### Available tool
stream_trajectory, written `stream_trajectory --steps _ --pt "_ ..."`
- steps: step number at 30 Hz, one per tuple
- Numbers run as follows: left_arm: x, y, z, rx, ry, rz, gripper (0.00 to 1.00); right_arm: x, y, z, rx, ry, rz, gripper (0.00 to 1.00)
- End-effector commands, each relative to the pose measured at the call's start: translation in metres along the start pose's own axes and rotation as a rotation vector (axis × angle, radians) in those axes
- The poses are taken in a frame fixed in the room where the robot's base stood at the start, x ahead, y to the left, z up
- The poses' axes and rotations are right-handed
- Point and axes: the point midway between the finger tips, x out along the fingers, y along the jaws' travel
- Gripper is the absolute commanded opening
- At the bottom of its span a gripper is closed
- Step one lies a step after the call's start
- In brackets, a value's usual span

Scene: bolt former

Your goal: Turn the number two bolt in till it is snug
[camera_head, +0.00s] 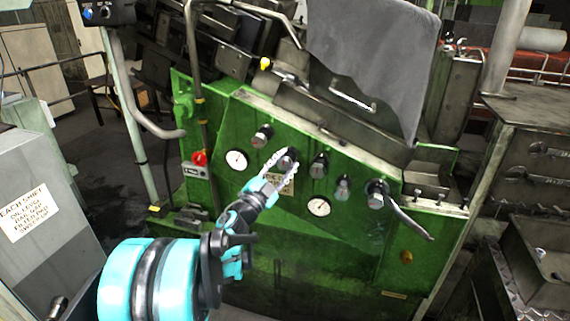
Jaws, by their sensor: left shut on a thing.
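A row of several dark, knob-headed bolts sits on the sloping green face of the machine. The second from the left, which I take as the number two bolt (288,158), stands just above a small label plate (281,184). My left gripper (277,162) reaches up from the lower left, its pale fingers shut at this bolt's head. The fingers hide part of the head, and its depth in the panel cannot be seen. The first bolt (262,136), the third bolt (319,166) and the fourth bolt (343,188) are apart from the gripper. My right gripper is not in view.
A grey lever (410,219) sticks out from the rightmost bolt (376,192). Two white dial gauges, the left one (237,160) and the lower one (319,206), and a red knob (199,158) are nearby. A grey cabinet (50,205) stands left, a metal bench (525,115) right.

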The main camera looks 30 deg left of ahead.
Motion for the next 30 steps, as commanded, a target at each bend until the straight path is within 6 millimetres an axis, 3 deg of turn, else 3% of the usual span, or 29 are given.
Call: stream_trajectory --steps 1,3,14,17,30 --pt "0.0 0.0 0.0 0.002 0.0 0.0 0.42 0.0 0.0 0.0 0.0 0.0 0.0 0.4" --pt "0.0 0.0 0.0 0.002 0.0 0.0 0.58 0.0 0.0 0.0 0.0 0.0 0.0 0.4" --pt "-0.004 0.0 0.0 0.001 0.0 0.0 0.58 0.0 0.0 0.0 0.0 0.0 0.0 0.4" --pt "-0.016 0.0 0.0 0.002 -0.001 -0.001 0.58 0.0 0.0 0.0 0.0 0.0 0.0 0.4" --pt "-0.104 -0.001 0.001 0.002 -0.002 -0.002 0.58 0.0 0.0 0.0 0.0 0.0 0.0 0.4"
